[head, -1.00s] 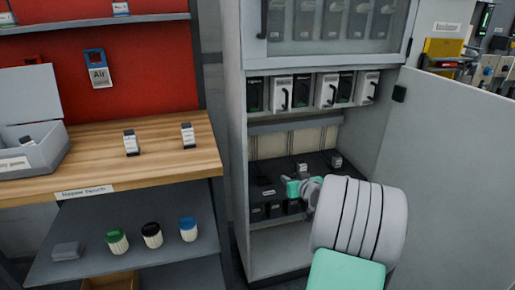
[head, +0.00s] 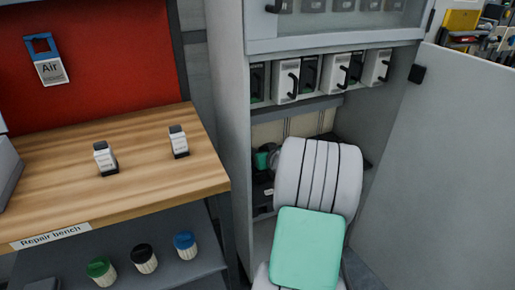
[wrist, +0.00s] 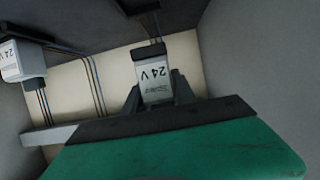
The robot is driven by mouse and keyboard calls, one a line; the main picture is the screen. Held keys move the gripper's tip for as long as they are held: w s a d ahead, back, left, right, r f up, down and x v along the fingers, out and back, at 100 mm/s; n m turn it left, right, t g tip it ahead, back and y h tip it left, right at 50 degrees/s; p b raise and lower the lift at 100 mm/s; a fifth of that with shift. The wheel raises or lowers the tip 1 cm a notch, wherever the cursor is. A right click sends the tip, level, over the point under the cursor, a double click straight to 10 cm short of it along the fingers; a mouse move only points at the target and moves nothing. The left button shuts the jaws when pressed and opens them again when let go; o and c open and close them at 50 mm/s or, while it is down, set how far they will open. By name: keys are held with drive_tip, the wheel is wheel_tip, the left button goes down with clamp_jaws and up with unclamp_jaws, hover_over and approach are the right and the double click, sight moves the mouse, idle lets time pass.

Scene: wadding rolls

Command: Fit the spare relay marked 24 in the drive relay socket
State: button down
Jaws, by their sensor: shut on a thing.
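My gripper (wrist: 155,88) is shut on a pale relay (wrist: 154,76) marked 24 V, with a black end, in the wrist view. The relay's black end points to the top of that view. A dark block with wires stands above it; I cannot tell whether they touch. A second 24 V relay (wrist: 22,62) is at the left. I cannot make out the drive relay socket there.
Two relays, left (head: 105,158) and right (head: 178,141), stand on the wooden repair bench (head: 140,190). Handled modules (head: 286,82) line the cabinet above the shelf. The cabinet's side walls flank my arm, and its open door (head: 450,170) is at the right.

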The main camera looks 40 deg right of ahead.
drive_tip(key=shift+f+b, duration=1.9)
drive_tip(key=shift+f, duration=0.55)
drive_tip(key=shift+r+b, duration=0.1)
drive_tip(key=shift+b, duration=0.2)
drive_tip(key=shift+f+b, duration=0.7)
drive_tip(key=shift+b, duration=0.25)
drive_tip(key=c, duration=0.9)
unclamp_jaws()
drive_tip(key=shift+s+a, duration=0.1)
